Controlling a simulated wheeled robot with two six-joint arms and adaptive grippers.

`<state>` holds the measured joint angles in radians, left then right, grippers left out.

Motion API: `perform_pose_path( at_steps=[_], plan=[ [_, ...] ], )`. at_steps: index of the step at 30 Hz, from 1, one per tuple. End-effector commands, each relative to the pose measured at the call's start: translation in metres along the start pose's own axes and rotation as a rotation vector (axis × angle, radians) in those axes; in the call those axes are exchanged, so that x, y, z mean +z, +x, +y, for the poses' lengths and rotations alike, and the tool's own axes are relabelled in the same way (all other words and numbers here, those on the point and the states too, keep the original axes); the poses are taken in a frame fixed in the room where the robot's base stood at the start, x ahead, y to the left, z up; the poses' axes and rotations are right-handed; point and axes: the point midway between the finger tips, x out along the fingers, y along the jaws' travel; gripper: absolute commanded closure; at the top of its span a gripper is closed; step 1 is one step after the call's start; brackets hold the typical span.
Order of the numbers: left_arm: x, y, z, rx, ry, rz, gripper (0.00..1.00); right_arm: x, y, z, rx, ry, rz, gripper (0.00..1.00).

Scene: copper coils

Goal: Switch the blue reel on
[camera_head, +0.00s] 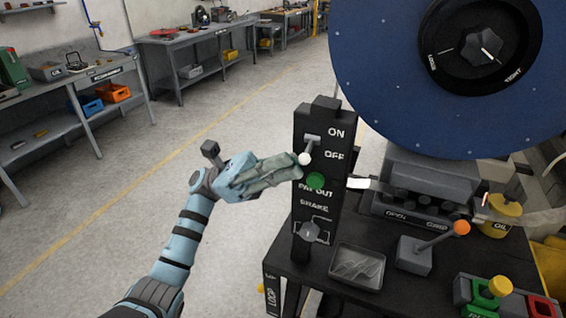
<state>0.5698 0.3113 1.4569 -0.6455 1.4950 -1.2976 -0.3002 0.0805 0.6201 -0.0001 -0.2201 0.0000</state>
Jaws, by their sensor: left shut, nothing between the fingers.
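The blue reel (385,75) is a large disc at the upper right with a black hub and knob. A black control panel (336,222) stands upright left of it, marked ON, OFF, PAY OUT and BRAKE. A lever with a white ball (305,158) sticks out of its slot beside the ON and OFF marks, its ball lower, near OFF. A green button (316,181) sits below. My left gripper (296,164) is shut and empty, its fingertips at the white ball; whether they touch it I cannot tell. My right gripper is not in view.
The black bench (376,297) bears a small metal tray (357,264), an orange-knobbed lever (461,228), a yellow oil can (497,215) and red and green buttons. Grey workbenches stand along the far left. The floor left of the panel is clear.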

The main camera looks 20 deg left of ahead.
Motion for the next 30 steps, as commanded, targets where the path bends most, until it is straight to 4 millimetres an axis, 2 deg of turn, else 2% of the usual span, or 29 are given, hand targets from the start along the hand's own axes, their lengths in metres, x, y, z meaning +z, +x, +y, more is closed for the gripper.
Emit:
perform_pose_path(
  at_steps=[30],
  plan=[
    [0.011, 0.008, -0.005, 0.151, -0.217, 0.001, 1.00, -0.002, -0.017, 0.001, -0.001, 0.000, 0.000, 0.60]
  ],
)
